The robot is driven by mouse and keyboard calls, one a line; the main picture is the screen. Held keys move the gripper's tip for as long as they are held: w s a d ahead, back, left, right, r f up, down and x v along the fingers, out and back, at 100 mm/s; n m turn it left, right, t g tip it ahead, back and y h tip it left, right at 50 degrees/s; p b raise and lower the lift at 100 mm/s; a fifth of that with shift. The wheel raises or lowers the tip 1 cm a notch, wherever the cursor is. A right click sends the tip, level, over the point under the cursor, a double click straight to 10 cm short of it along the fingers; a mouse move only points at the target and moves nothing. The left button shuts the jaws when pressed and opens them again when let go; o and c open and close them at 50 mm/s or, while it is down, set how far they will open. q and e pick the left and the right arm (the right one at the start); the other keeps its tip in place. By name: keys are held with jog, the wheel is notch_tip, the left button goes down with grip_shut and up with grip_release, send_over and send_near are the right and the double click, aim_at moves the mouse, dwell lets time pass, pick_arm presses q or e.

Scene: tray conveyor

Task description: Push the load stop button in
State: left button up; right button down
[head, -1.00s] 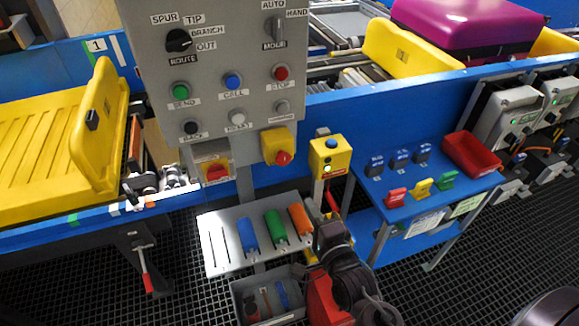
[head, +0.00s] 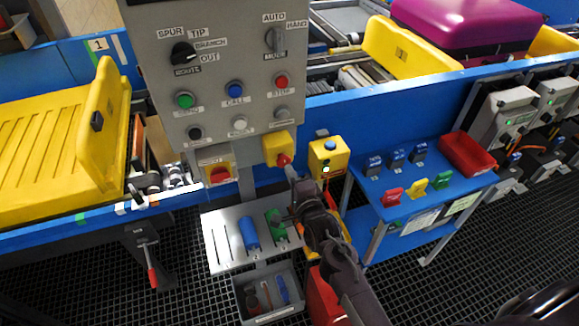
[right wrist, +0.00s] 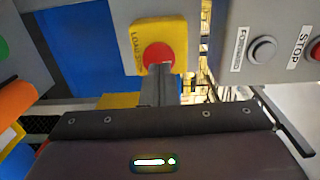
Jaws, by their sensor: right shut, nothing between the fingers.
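The load stop button is a red mushroom head (head: 284,160) on a yellow box (head: 276,142) below the grey panel. In the right wrist view the red button (right wrist: 159,54) sits on its yellow box (right wrist: 178,31), which carries partly hidden "LOAD S..." lettering. My right gripper (head: 290,171) is shut and empty, its tips right at the button in the head view. In the right wrist view the closed fingers (right wrist: 160,68) overlap the button's lower edge. I cannot tell whether they touch it. My left gripper is not in view.
The grey panel (head: 215,75) above holds several buttons and knobs. A yellow box with a red switch (head: 220,174) is to the left. Another yellow box with a blue button (head: 330,146) is to the right.

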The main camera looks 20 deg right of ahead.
jog(key=shift+w, duration=0.65)
